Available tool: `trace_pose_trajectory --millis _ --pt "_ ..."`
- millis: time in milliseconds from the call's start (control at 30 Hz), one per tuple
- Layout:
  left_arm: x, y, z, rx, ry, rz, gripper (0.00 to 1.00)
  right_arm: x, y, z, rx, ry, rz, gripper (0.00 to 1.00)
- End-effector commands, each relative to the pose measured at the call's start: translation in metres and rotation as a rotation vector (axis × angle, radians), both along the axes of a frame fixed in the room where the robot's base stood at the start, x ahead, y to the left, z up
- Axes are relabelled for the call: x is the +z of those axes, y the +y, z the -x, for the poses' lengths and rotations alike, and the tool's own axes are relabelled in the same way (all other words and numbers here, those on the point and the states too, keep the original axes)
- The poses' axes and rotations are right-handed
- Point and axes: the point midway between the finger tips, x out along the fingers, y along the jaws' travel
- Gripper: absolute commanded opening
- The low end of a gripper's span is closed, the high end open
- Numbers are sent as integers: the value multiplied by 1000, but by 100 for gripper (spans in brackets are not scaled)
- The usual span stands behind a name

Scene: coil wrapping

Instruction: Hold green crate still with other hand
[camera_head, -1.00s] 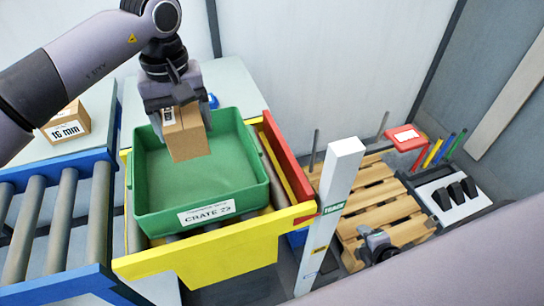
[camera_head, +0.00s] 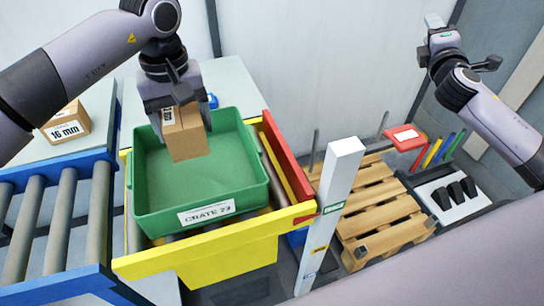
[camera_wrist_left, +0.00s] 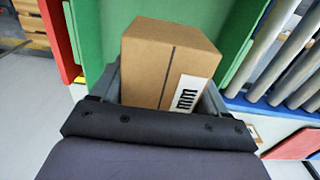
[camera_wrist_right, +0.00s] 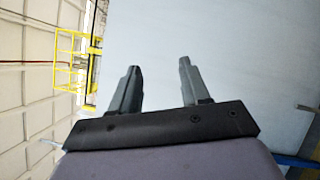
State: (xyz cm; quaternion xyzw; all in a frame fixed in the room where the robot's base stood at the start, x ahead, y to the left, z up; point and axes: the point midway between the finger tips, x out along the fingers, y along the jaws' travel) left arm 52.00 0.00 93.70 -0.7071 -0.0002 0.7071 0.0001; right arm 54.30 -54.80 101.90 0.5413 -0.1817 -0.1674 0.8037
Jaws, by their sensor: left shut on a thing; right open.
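The green crate (camera_head: 160,195), labelled CRATE 23, sits on the rollers of the yellow-sided conveyor and shows no box lying inside it. My left gripper (camera_head: 182,118) is shut on a brown cardboard box (camera_head: 188,140) and holds it above the crate's back part. The box also fills the middle of the left wrist view (camera_wrist_left: 165,65), with the green crate behind it. My right gripper (camera_head: 438,42) is raised at the upper right, far from the crate. Its two fingers stand apart and empty in the right wrist view (camera_wrist_right: 158,90).
Another box marked 16 mm (camera_head: 68,124) stands at the left beside the blue roller conveyor (camera_head: 60,225). A white post (camera_head: 330,210) and a red side rail (camera_head: 285,165) stand right of the crate. Beyond is a wooden pallet (camera_head: 372,210).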

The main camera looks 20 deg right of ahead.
Motion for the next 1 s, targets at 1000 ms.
trace_pose_trajectory --millis 1000 --pt "1 0 0 0 -2 2 16 263 -7 180 316 -1615 -1216 46"
